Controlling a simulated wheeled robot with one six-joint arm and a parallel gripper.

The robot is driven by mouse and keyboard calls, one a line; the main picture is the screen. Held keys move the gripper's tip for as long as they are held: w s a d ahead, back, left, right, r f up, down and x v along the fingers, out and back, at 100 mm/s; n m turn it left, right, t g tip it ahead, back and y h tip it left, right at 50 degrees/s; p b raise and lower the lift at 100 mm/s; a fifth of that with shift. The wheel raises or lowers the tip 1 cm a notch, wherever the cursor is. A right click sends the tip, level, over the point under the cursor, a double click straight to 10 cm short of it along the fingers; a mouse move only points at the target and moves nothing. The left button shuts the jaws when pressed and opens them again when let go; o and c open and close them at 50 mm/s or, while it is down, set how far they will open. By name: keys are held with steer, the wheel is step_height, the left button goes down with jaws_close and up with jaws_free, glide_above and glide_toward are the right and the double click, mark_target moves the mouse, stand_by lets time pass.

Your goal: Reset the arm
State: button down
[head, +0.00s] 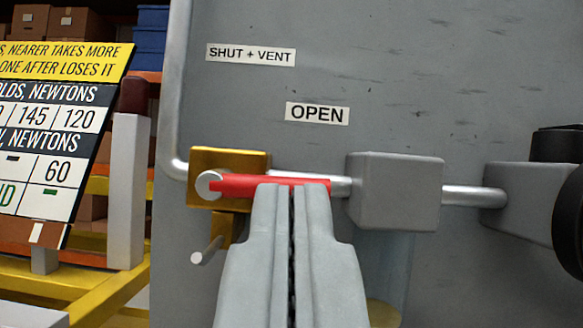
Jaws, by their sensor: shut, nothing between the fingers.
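My gripper (292,190) is in the lower middle of the head view. Its two grey fingers lie together with nothing between them. The fingertips overlap a red lever or sleeve (236,185) in the picture; I cannot tell whether they touch it. The red piece lies level along a silver rod (465,196), near a brass-coloured block (205,163) at its left and a grey block (396,190) at its right. White labels reading "SHUT + VENT" (250,55) and "OPEN" (317,113) are on the grey panel above.
The grey panel (480,80) fills most of the view. A silver pipe (171,100) runs down its left edge. A black round part (568,215) stands at the right. A sign board (55,130), a light post (126,190) and shelves with boxes are at the left.

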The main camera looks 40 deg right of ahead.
steer(key=s+a+r+n+y, duration=0.1)
steer(key=s+r+n+y, duration=0.15)
steer(key=s, duration=0.35)
steer(key=s+a+r+n+t+y, duration=0.1)
steer(key=s+r+y, duration=0.1)
steer(key=s+y, duration=0.3)
steer(key=s+a+r+n+y, duration=0.1)
steer(key=s+r+y, duration=0.2)
steer(key=s, duration=0.4)
steer(key=s+f+g+y, duration=0.1)
steer(key=s+f+g, duration=0.1)
steer(key=s, duration=0.8)
steer(key=s+f+g+y, duration=0.1)
steer(key=s+f, duration=0.4)
steer(key=s, duration=0.5)
steer(key=shift+s+n+g, duration=0.4)
steer(key=shift+n, duration=0.05)
steer(key=shift+f+y, duration=0.1)
steer(key=shift+y, duration=0.15)
